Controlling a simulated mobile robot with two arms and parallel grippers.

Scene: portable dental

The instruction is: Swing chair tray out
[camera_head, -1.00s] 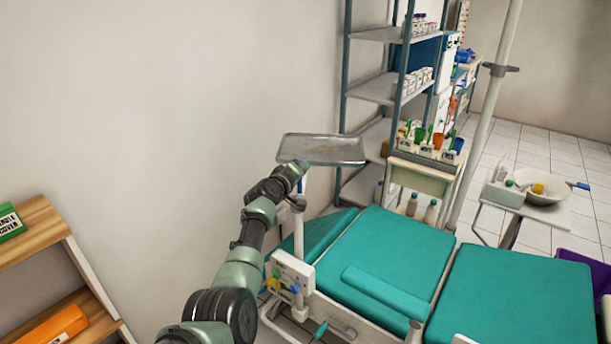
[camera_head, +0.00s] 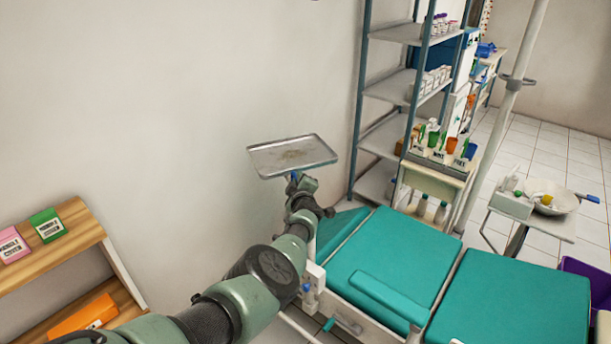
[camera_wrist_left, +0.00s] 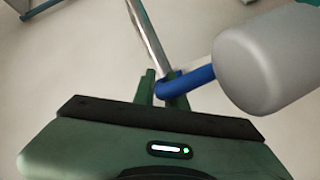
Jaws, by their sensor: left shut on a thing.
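The chair tray (camera_head: 270,160) is a flat metal tray with a raised rim. In the head view it sits left of the teal dental chair (camera_head: 385,255), close to the white wall. My left gripper (camera_head: 295,180) is just under the tray's near edge. In the left wrist view the gripper (camera_wrist_left: 162,88) has its green fingers shut on a blue handle (camera_wrist_left: 195,78). The handle runs towards a grey rounded part (camera_wrist_left: 262,62), and a shiny metal rod (camera_wrist_left: 148,38) rises behind the fingers. My arm hides much of the tray's support. My right gripper is not in view.
A shelving rack (camera_head: 362,100) stands behind the chair. A small cart with cups (camera_head: 435,180) is beside it. A wooden shelf unit (camera_head: 75,228) with coloured boxes is at the left. A basin stand (camera_head: 545,225) is at the right.

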